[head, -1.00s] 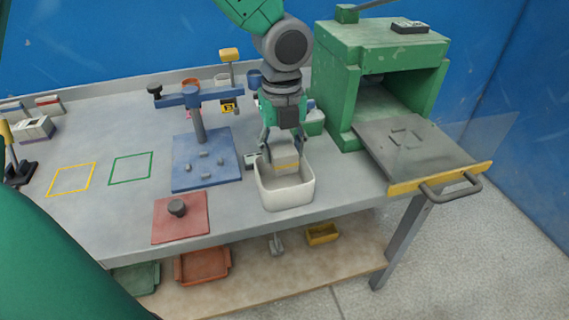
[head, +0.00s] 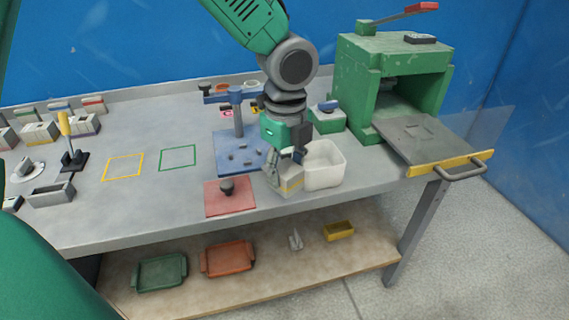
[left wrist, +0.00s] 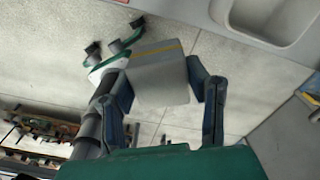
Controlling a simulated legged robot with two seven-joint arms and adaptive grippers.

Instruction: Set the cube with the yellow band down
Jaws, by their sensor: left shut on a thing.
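The cube with the yellow band (head: 291,184) is light grey with a yellow stripe. My left gripper (head: 284,180) is shut on it, just left of the white bin (head: 326,168) near the table's front edge. In the left wrist view the cube (left wrist: 160,78) sits between the two dark fingers, its yellow band at the far end. The bin's rim (left wrist: 228,22) shows at the top right there. I cannot tell the cube's exact height above the table. My right gripper is not in view.
A yellow outline (head: 123,167) and a green outline (head: 178,158) mark bare table at left. A red plate with a knob (head: 229,197) lies close left of the cube. A blue fixture (head: 238,150) stands behind, and a green press (head: 390,80) at right.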

